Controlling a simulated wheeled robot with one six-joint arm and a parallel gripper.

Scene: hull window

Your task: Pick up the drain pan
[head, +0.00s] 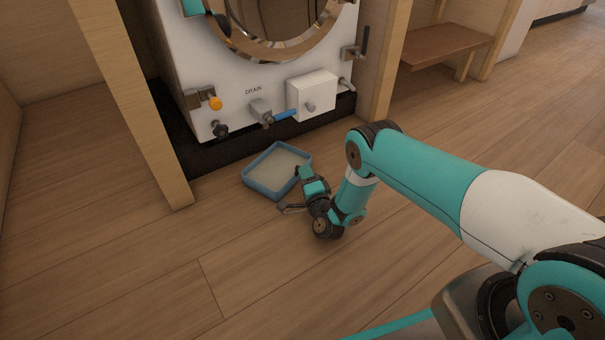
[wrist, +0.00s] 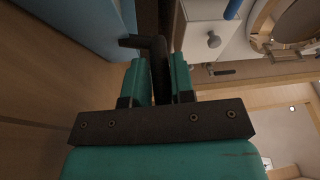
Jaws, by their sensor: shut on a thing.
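The drain pan (head: 262,183), a shallow blue tray with a pale inside, sits on the wooden floor below the DRAIN label. My gripper (head: 308,180) is low at the pan's right side. In the wrist view, the blue side of the pan (wrist: 88,28) fills the upper left. My gripper's teal fingers (wrist: 160,72) are closed around a dark bent piece (wrist: 156,48), which reaches toward the pan and looks like its handle. The exact join to the pan is hard to see. The pan looks level, and I cannot tell any gap beneath it.
A white machine (head: 240,85) with a round window stands behind the pan, with a drain valve and blue lever (head: 285,116) above it. Wooden posts (head: 130,95) flank the machine. A wooden bench (head: 445,45) is at the back right. The floor in front is clear.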

